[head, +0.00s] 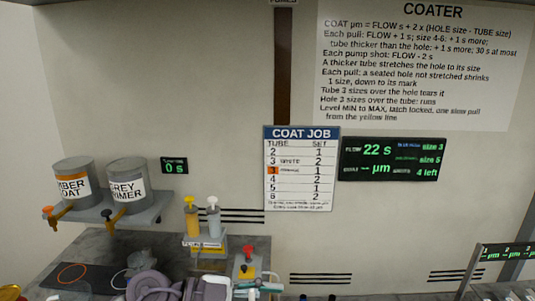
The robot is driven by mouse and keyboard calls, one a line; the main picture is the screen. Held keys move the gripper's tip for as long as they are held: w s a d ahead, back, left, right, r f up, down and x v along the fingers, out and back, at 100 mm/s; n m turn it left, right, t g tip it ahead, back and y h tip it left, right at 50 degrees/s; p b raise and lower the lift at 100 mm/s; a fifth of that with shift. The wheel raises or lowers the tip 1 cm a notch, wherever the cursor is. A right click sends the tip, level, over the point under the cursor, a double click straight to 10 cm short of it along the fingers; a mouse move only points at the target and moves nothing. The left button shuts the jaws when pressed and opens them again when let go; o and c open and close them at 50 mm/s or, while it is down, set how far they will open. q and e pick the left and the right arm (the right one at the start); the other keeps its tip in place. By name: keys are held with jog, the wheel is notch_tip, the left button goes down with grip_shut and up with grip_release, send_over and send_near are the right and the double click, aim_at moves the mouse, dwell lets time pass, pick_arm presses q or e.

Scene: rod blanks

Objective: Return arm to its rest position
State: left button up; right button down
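Grey-violet rounded parts show at the bottom edge, left of the middle, over the bench; they look like links of one of my arms, but I cannot tell which. No fingertips of either gripper can be made out. A small dark grey shape (139,260) lies just behind these parts; I cannot tell what it is. The rest of both arms is outside the view.
Amber coat (72,184) and grey primer (127,183) cans stand on a wall shelf (143,211). A yellow pump bottle (193,220) and a white one (213,222) stand behind the bench. A red-knobbed device (248,263) stands right of the links. An orange ring (72,274) lies on a dark mat (48,279).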

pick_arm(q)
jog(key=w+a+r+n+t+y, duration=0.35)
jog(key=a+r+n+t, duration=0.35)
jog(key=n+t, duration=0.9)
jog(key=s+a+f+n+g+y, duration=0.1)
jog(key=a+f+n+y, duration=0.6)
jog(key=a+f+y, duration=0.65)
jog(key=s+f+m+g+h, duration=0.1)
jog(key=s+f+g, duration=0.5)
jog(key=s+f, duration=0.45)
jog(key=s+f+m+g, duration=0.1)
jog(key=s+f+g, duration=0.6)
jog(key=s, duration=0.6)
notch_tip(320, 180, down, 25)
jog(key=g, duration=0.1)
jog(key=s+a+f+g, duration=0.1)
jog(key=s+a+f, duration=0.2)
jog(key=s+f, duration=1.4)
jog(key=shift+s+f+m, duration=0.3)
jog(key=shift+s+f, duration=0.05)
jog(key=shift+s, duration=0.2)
